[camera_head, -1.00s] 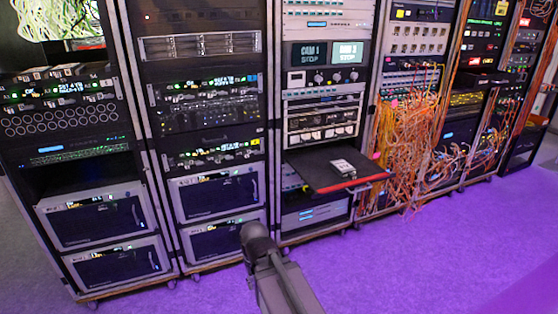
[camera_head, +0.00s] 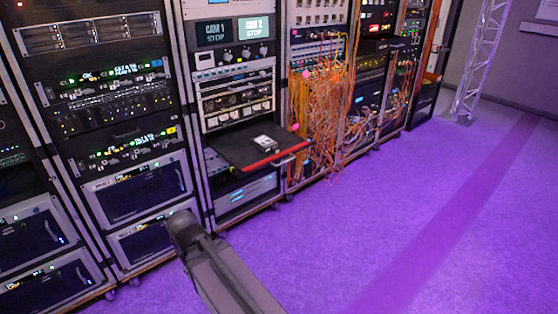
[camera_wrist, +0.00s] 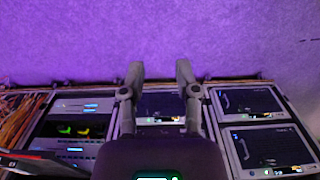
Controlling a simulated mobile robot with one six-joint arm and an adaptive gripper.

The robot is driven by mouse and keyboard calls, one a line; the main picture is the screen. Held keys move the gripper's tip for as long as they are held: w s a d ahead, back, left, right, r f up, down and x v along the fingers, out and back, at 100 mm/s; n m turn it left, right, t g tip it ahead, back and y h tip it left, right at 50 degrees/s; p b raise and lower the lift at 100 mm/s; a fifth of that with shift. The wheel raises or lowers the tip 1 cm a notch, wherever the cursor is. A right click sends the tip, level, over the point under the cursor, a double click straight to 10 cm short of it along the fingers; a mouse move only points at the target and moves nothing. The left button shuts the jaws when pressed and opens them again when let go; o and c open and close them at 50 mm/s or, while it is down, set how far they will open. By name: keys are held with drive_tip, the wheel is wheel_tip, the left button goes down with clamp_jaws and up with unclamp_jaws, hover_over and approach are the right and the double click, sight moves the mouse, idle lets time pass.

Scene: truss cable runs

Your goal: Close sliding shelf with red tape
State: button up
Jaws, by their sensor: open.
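The sliding shelf (camera_head: 235,146) is a dark tray pulled out from the middle rack, with red tape (camera_head: 275,160) along its front edge. A small grey and black box (camera_head: 265,143) sits on it. In the wrist view, the shelf (camera_wrist: 40,160) shows at the lower left, partly cut off by the frame. My gripper (camera_wrist: 160,67) is open, with two fingers apart and nothing between them. It is to one side of the shelf, over the lower part of a rack, not touching the shelf. In the head view my arm shows at the bottom, but the fingers cannot be made out.
Orange cables (camera_head: 318,100) hang from the rack right of the shelf. Racks with grey-framed units (camera_head: 135,190) stand to the left. The purple floor (camera_head: 400,210) in front of the racks is clear. A metal truss (camera_head: 480,60) stands at the far right.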

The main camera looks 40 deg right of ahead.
drive_tip(key=shift+w+f, duration=0.1)
drive_tip(key=c, duration=0.3)
drive_tip(key=shift+w+d+f, duration=0.1)
drive_tip(key=shift+w+f, duration=0.05)
drive_tip(key=shift+w, duration=0.05)
clamp_jaws()
drive_tip(key=w+d+f+m+t+y+b, duration=0.4)
drive_tip(key=w+d+m+t+y+b, duration=0.4)
drive_tip(key=w+d+b, duration=0.65)
drive_tip(key=w+d+r+m+t+h+b, duration=0.1)
drive_tip(key=d+m+t+h+b, duration=0.2)
drive_tip(key=d, duration=1.1)
drive_tip(key=w+d+r+m+t+h+b, duration=0.1)
drive_tip(key=d+m+t+h+b, duration=0.2)
drive_tip(key=d, duration=1.2)
drive_tip(key=m+t+h, duration=0.2)
drive_tip(key=m+t, duration=0.2)
drive_tip(key=shift+w+d+b, duration=0.2)
drive_tip(key=shift+w+b, duration=0.05)
drive_tip(key=shift+b, duration=0.1)
